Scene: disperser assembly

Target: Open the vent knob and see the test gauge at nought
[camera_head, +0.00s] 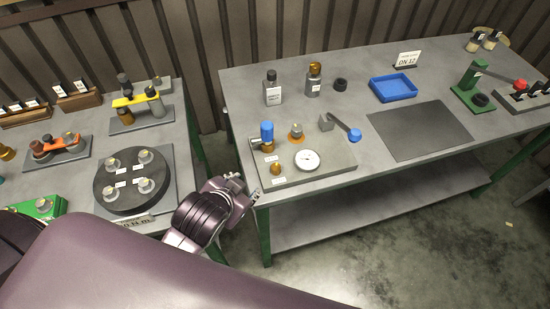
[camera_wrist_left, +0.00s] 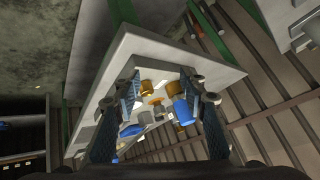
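A grey test plate (camera_head: 325,168) lies on the right bench's near left corner. On it sit a white round gauge (camera_head: 306,159), a small brass knob (camera_head: 276,168) in front, another brass fitting (camera_head: 296,131) behind, and a blue-capped part (camera_head: 267,132). The labels are too small to read, so I cannot tell which part is the vent knob. The gauge's needle cannot be read. My left gripper (camera_head: 252,197) is off the bench's left front corner, apart from the plate. In the left wrist view its fingers (camera_wrist_left: 163,88) are open and empty, with the fittings beyond. My right gripper is not in view.
A blue-ended lever (camera_head: 345,127) lies at the plate's back right. Bottles (camera_head: 272,88), a blue tray (camera_head: 393,88) and a dark mat (camera_head: 420,130) are farther along. The left bench holds a round black fixture (camera_head: 131,182). A gap separates the benches.

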